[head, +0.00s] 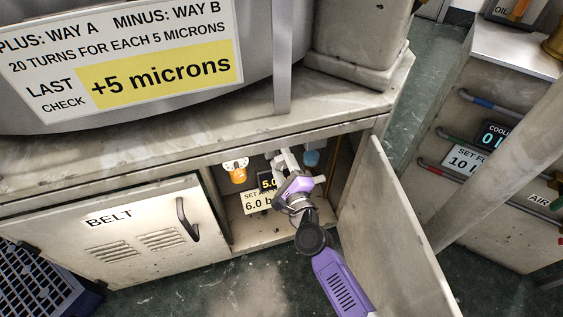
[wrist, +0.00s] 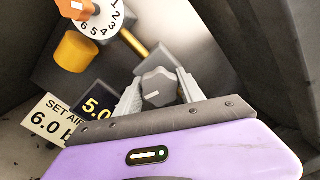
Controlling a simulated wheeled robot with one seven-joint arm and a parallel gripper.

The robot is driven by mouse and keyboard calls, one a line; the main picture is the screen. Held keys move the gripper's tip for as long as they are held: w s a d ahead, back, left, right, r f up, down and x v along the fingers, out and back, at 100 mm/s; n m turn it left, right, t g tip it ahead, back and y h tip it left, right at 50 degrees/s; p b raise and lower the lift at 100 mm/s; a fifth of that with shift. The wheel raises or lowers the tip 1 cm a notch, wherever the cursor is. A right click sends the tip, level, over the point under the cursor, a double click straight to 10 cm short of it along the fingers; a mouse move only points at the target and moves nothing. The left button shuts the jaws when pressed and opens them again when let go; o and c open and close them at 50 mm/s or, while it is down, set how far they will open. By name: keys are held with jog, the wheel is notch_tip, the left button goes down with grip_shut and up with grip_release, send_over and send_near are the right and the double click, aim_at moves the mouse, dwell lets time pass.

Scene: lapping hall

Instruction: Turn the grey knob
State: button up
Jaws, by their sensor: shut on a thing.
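The grey knob (wrist: 158,88) shows in the wrist view, lobed, with a light mark line on its face. My gripper (wrist: 160,93) is shut on it, with one finger at each side. In the head view my gripper (head: 288,162) reaches into the open cabinet, and the knob is hidden there behind my own gripper. A dark display (wrist: 97,104) beside the knob reads 5.0 in yellow; part of it shows in the head view (head: 266,181). A label (wrist: 48,120) by the display reads "SET AIR 6.0 b", its end cut off.
An orange pointer knob (wrist: 75,8) on a white numbered dial (wrist: 100,24) and an orange cylinder (wrist: 77,52) sit close by. The open cabinet door (head: 390,235) stands right of my arm. The closed BELT door (head: 125,235) is at left.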

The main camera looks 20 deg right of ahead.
jog(key=m+b, duration=0.1)
jog(key=m, duration=0.3)
jog(key=shift+f+m, duration=0.15)
jog(key=shift+m, duration=0.15)
jog(key=m, duration=0.4)
jog(key=shift+b, duration=0.3)
jog(key=shift+m, duration=0.3)
jog(key=o, duration=1.4)
jog(key=shift+c, duration=0.2)
jog(key=shift+s, duration=0.1)
jog(key=s, duration=0.7)
jog(key=shift+s+a, duration=0.3)
